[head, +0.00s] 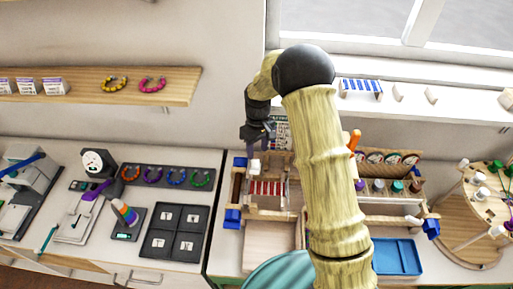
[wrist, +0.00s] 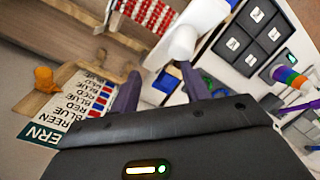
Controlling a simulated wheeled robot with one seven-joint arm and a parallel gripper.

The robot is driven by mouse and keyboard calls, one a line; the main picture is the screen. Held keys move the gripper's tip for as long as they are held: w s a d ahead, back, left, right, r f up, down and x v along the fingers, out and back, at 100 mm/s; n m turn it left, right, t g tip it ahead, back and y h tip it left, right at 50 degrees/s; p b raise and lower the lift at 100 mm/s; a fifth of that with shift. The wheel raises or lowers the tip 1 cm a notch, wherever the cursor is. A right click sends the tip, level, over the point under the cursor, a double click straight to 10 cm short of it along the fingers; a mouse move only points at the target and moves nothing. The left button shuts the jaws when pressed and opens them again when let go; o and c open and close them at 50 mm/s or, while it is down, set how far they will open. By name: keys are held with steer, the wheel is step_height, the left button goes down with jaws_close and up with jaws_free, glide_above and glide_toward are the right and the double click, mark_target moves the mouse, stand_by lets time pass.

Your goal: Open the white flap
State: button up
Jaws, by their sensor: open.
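My gripper (head: 257,140) hangs over the back left of the wooden bead unit. In the wrist view its two dark fingers (wrist: 160,86) are apart, with nothing seen held between them. A white rounded piece (wrist: 180,46) lies just beyond the fingertips, joined to or overlapping a larger white piece with a blue end (wrist: 208,12). A small white piece (head: 255,166) also shows just below my gripper in the head view. I cannot tell whether either is the white flap, or whether a finger touches it. My arm hides part of the unit.
A rack of red and white beads (head: 268,188) stands below my gripper. A printed colour-word sheet (wrist: 85,103) and an orange knob (wrist: 45,78) lie close by. A black four-square tray (head: 175,232) is to the left, a blue tray (head: 398,257) to the right.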

steer(key=shift+s+a+r, duration=0.1)
steer(key=shift+s+a, duration=0.1)
